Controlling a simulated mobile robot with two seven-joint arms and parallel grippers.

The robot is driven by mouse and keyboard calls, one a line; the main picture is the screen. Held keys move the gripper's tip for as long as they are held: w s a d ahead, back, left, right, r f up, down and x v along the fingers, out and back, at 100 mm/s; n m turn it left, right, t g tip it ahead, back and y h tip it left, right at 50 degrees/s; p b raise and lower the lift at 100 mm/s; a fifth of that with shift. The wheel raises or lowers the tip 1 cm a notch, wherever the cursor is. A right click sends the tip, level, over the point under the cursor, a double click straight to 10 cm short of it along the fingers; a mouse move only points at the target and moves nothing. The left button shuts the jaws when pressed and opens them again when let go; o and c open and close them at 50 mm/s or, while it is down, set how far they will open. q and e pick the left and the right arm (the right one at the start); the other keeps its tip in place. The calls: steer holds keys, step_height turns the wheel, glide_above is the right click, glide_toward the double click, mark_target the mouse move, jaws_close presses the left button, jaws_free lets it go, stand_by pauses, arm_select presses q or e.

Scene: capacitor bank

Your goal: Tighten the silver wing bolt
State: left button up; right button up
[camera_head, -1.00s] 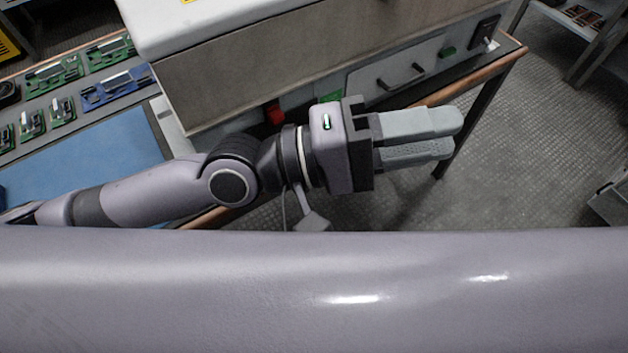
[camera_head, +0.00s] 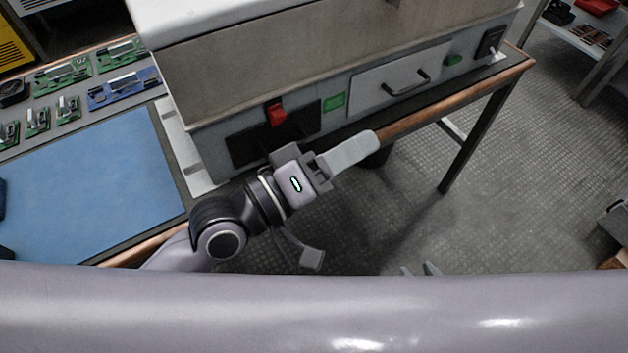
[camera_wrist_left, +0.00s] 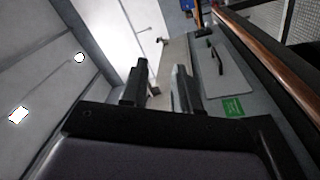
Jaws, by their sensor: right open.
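I cannot pick out the silver wing bolt for certain in either view. A small dark fitting (camera_wrist_left: 159,41) shows beyond my left fingers in the left wrist view, too small to identify. My left gripper (camera_head: 350,152) is in front of the cabinet (camera_head: 235,85), close to the table's front edge. Its two fingers (camera_wrist_left: 160,90) stand apart in the left wrist view with nothing seen between them. Two grey fingertips of my right gripper (camera_head: 420,269) show apart above my large arm link, low in the head view; the rest is hidden.
The cabinet front has a red switch (camera_head: 277,114), a green label (camera_head: 335,103) and a handle (camera_head: 407,84). A blue mat (camera_head: 90,180) and green circuit boards (camera_head: 58,75) lie on the table at left. Open floor (camera_head: 480,220) lies at right.

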arm_select(q)
steer(key=a+f+t+y, duration=0.2)
steer(key=a+f+y, duration=0.2)
steer(key=f, duration=0.3)
steer(key=shift+w+a+f+b, duration=0.35)
steer(key=shift+a+b, duration=0.1)
